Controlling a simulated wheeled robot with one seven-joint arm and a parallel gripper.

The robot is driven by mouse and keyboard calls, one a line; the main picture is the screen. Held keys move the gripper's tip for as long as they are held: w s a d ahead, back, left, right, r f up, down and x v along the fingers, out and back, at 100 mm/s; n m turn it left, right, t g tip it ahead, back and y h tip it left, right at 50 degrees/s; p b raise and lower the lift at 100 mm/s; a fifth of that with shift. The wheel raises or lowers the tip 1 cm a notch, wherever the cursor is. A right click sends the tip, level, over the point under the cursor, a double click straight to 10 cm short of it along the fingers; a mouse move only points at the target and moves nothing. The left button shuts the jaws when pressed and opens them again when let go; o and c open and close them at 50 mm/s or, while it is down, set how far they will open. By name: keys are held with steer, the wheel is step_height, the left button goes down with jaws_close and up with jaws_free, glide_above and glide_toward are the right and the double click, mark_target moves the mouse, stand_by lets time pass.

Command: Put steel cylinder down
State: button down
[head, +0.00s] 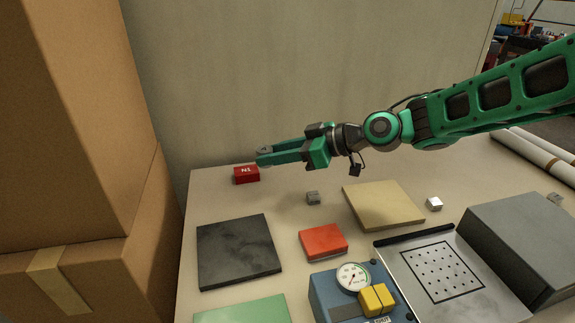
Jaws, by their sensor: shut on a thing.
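My green gripper (265,156) reaches left over the back of the table, its fingers shut on the steel cylinder (264,149). Only the round grey top of the cylinder shows between the fingertips. Its lower part is hidden by the fingers. I cannot tell whether it touches the table. The fingertips are just right of a red block marked N1 (246,175) in the picture.
On the table (290,280) lie a dark slab (238,251), a red block (323,241), a tan slab (383,205), a green slab (245,312) and small grey blocks. A gauge box (330,298) and perforated plate (470,290) stand in front. Cardboard boxes (75,120) rise left.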

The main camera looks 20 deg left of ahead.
glide_above(288, 175)
step_height(288, 175, down, 7)
steer(key=shift+w+r, duration=0.1)
steer(key=shift+f, duration=2.05)
steer(key=c, duration=1.3)
jaws_free()
steer(key=shift+f, duration=0.1)
steer(key=v, duration=1.2)
